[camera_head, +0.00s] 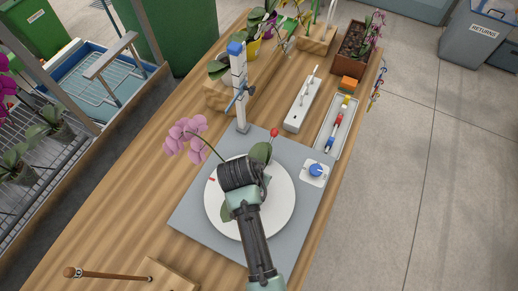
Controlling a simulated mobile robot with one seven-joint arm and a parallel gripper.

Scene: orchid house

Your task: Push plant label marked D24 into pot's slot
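My arm reaches in from the bottom, and its dark end (241,174) hangs over the white round plate (280,213). My gripper's fingers are hidden beneath it, so I cannot see whether they are open or hold anything. An orchid stands at the plate, with pink flowers (184,138) to the left and a green leaf (261,152) just behind my arm's end. Its pot and any slot are hidden by my arm. No label marked D24 can be read. A small red mark (212,180) shows at the plate's left edge.
The plate rests on a grey board (192,208). A post with a blue top (239,85) stands behind, near a white block (301,104) and a tray of coloured items (348,107). A blue knob (316,170) is at right.

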